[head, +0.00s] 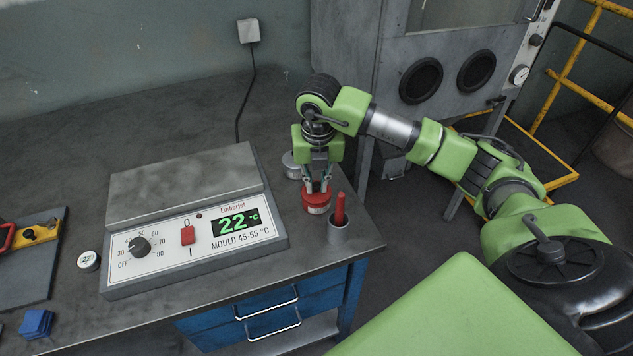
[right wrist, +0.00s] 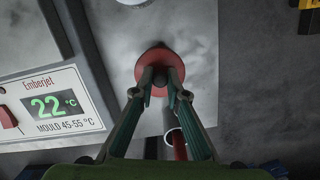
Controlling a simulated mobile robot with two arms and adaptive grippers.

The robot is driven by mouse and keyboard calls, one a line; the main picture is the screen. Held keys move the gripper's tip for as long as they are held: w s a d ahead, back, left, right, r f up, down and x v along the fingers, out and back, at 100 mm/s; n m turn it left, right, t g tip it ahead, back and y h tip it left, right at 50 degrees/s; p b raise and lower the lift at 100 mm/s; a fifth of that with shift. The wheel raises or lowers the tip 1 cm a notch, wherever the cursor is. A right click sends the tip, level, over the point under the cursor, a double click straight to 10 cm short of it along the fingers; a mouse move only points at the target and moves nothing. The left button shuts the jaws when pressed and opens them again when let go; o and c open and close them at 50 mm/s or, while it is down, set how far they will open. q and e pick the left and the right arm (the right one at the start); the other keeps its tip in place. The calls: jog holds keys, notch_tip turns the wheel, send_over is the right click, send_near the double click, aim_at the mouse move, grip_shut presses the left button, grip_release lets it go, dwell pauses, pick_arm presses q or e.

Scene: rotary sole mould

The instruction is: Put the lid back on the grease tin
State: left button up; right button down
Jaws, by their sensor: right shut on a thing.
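A red round lid (head: 317,198) with a dark centre knob is between the fingers of my right gripper (head: 317,185), which is shut on it. It also shows in the right wrist view (right wrist: 159,62), below the fingertips (right wrist: 159,82). In the head view a short tin with a pale band (head: 317,210) shows directly under the lid, near the bench's right end. The lid looks level and in line with the tin; I cannot tell whether it is fully seated. My left gripper is not in view.
A grey cup (head: 339,230) with a red stick stands close to the lid's right front. A grey round container (head: 291,165) is behind, partly hidden by my gripper. The heater box (head: 190,235) reading 22 °C is to the left. The bench edge is near on the right.

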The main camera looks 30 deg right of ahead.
jog(key=shift+f+b, duration=0.15)
jog(key=shift+b, duration=0.2)
dwell(0.9)
dwell(0.3)
jog(key=c, duration=1.9)
grip_release()
jog(key=o, duration=0.5)
jog(key=shift+c, duration=0.2)
jog(key=shift+r+p, duration=2.15)
jog(key=shift+r, duration=1.4)
